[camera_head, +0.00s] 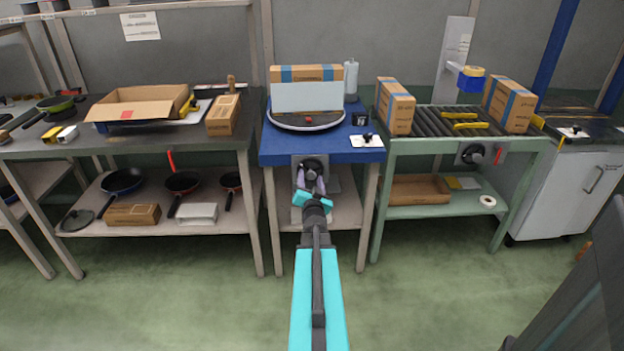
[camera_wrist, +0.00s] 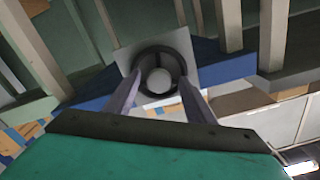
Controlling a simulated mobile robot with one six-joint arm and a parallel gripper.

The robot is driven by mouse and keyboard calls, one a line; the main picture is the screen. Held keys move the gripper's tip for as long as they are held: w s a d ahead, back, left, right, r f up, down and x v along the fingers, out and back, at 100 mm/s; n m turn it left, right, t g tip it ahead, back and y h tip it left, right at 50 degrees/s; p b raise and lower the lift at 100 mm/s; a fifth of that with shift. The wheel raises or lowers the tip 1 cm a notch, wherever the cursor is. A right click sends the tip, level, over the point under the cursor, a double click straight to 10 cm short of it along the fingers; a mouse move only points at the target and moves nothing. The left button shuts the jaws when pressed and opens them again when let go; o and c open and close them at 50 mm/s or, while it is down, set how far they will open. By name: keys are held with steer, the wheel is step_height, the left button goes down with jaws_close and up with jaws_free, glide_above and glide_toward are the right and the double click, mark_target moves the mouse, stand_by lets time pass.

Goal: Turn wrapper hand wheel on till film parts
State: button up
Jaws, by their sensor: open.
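The wrapper's black hand wheel (camera_head: 312,168) sits on a grey plate on the front of the blue-topped table. In the wrist view the wheel (camera_wrist: 159,51) shows as a black ring with a pale round middle. My gripper (camera_head: 311,182) is at the wheel, its two fingers open and one on each side of it. Whether the fingers touch the rim I cannot tell. Above, a box (camera_head: 306,73) with blue tape stands on the round turntable (camera_head: 306,127), its lower part covered by a pale sheet of film. A white film roll (camera_head: 351,78) stands upright at its right.
A roller conveyor (camera_head: 427,122) with two taped boxes stands at the right, with another black knob (camera_head: 473,154) on its front. A dark bench (camera_head: 75,150) with an open carton (camera_head: 139,103) stands at the left. The green floor in front is clear.

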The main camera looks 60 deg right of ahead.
steer(key=shift+s+a, duration=0.1)
steer(key=p+v, duration=1.3)
steer(key=shift+a, duration=0.25)
stand_by(1.2)
steer(key=shift+s, duration=0.1)
stand_by(0.4)
steer(key=n, duration=0.5)
steer(key=shift+d, duration=0.2)
steer(key=shift+d+f+b, duration=0.15)
steer(key=shift+d+b, duration=0.05)
steer(key=shift+b, duration=0.3)
